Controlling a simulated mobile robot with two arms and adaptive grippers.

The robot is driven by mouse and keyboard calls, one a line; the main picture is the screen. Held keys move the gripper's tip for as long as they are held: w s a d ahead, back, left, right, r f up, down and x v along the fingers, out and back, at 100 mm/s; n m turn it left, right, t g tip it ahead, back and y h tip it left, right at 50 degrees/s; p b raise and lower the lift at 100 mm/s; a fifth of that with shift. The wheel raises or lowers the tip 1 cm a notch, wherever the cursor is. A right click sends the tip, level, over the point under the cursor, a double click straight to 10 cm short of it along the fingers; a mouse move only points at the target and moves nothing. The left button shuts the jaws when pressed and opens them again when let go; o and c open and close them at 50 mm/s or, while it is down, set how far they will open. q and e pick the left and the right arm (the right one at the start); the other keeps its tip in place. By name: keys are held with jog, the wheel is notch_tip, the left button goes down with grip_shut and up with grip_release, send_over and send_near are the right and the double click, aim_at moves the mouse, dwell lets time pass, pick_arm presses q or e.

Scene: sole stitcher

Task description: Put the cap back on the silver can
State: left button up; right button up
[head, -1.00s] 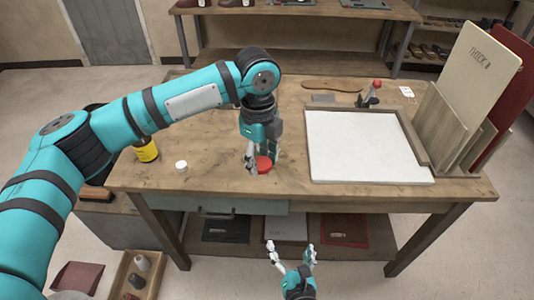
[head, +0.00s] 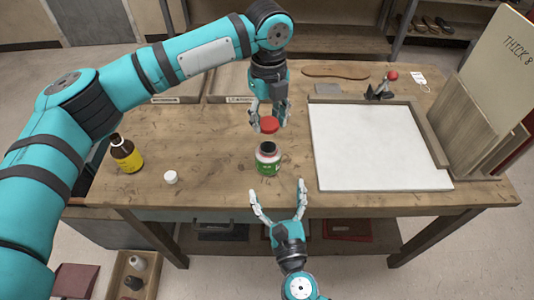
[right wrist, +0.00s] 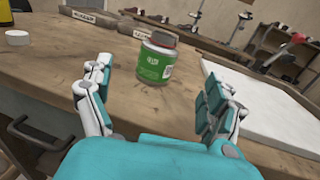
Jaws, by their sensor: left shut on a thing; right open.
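The can (head: 267,160), with a green label, a dark open top and a grey rim, stands upright on the workbench. It also shows in the right wrist view (right wrist: 155,62), between and beyond my right fingers. My left gripper (head: 269,122) is shut on the red cap (head: 269,125) and holds it behind the can in the head view, apart from it. In the right wrist view, red shows at the can's top edge (right wrist: 164,32). My right gripper (head: 277,191) is open and empty in front of the can, its fingers pointing at it.
A brown bottle with a yellow label (head: 126,154) and a small white cap (head: 171,177) stand on the left of the workbench (head: 215,180). A white board (head: 370,150) lies on the right. A red-topped tool (head: 382,86) stands behind it. The bench around the can is clear.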

aim_at(270, 163)
pick_arm(q)
jog(key=shift+s+r, duration=0.1)
jog(key=shift+s, duration=0.05)
pick_arm(e)
jog(key=shift+s, duration=0.15)
jog(key=w, duration=0.4)
jog(key=w+a, duration=0.1)
jog(key=w, duration=0.3)
jog(key=w+a, duration=0.1)
jog(key=w, duration=0.3)
jog(key=shift+a, duration=0.1)
jog(key=c, duration=1.8)
pick_arm(q)
jog(key=shift+f, duration=2.55)
jog(key=shift+f, duration=0.1)
jog(key=shift+f, duration=0.8)
jog(key=shift+f, duration=0.6)
pick_arm(e)
grip_shut()
